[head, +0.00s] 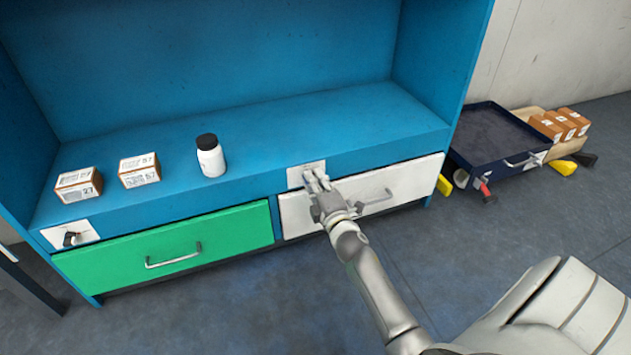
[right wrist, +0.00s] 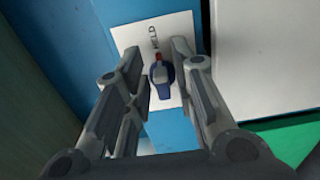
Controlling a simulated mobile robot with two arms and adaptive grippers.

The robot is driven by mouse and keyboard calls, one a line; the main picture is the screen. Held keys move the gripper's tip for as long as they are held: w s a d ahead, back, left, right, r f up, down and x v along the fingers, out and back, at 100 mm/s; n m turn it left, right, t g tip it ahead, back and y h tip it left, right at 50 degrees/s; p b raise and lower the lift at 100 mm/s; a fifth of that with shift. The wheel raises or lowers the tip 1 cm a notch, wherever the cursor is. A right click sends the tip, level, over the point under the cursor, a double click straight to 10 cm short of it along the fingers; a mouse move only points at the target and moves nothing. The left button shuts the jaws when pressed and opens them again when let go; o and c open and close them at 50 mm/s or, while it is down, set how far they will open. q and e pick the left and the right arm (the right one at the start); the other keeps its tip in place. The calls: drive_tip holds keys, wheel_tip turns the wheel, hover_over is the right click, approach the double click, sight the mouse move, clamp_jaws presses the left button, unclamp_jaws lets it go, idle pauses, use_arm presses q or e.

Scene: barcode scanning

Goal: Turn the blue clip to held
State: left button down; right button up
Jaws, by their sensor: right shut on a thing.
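The blue clip (right wrist: 161,78) is a small turning knob with a red tip, mounted on a white plate (right wrist: 184,29). In the right wrist view its red tip points up the picture, toward dark lettering (right wrist: 153,36) that seems to end in "LD". My right gripper (right wrist: 157,58) has one finger on each side of the clip and is shut on it. In the head view the right gripper (head: 317,183) is at the white plate (head: 294,178) above the white drawer (head: 407,180) and hides the clip there. My left gripper is not in view.
A second plate (head: 52,235) with a dark knob sits above the green drawer (head: 225,232). Two boxes (head: 78,184) (head: 139,169) and a white bottle (head: 212,162) stand on the blue shelf (head: 270,125).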

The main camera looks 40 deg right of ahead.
drive_tip(key=shift+f, duration=0.1)
idle(0.3)
drive_tip(key=o, duration=0.7)
drive_tip(key=shift+s, duration=0.1)
drive_tip(key=v, duration=1.2)
